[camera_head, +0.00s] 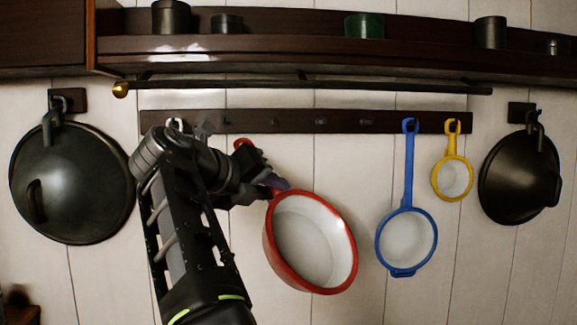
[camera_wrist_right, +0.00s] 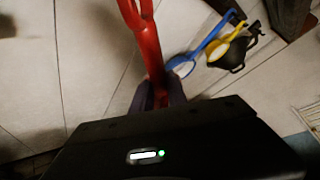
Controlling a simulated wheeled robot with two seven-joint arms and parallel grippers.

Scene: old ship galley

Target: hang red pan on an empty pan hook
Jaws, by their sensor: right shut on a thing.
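The red pan (camera_head: 311,242) with a white inside hangs tilted from my right gripper (camera_head: 277,184) in the head view. The gripper is shut on its red handle, whose end shows at the upper left of the jaws. In the right wrist view the red handle (camera_wrist_right: 148,50) runs up from the jaws (camera_wrist_right: 158,95) to a forked or looped end. The dark hook rail (camera_head: 345,122) runs along the wall behind and above. Its middle hooks (camera_head: 366,122) look bare. My arm covers part of the rail's left end. My left gripper is not in view.
A blue pan (camera_head: 407,241) and a small yellow pan (camera_head: 453,179) hang on the rail's right. Black lids hang at far left (camera_head: 72,185) and far right (camera_head: 517,177). A dark rod (camera_head: 400,88) and a shelf with pots are above.

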